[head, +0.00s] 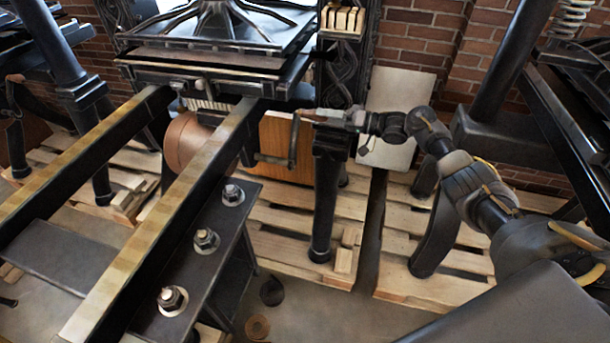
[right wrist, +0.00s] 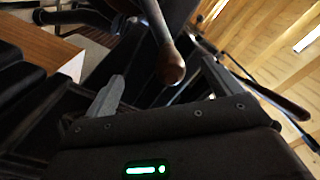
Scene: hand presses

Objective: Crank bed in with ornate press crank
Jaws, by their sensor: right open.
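The ornate press (head: 220,25) stands at the back centre, its two long rails (head: 175,205) running toward me. A flat bed (head: 215,75) sits at the far end of the rails, under the dark upper plate. The crank (head: 293,145) is on the press's right side, its arm roughly upright. My right gripper (head: 307,116) is at the crank's upper end. In the right wrist view the open fingers (right wrist: 160,88) lie on either side of the crank's rounded brown handle (right wrist: 170,66), with visible gaps. My left gripper is not in view.
Wooden pallets (head: 285,235) lie under the press. A dark leg (head: 323,200) stands just right of the crank. Another press (head: 500,130) stands at the right, and one more at the left edge. A brick wall (head: 410,40) closes the back.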

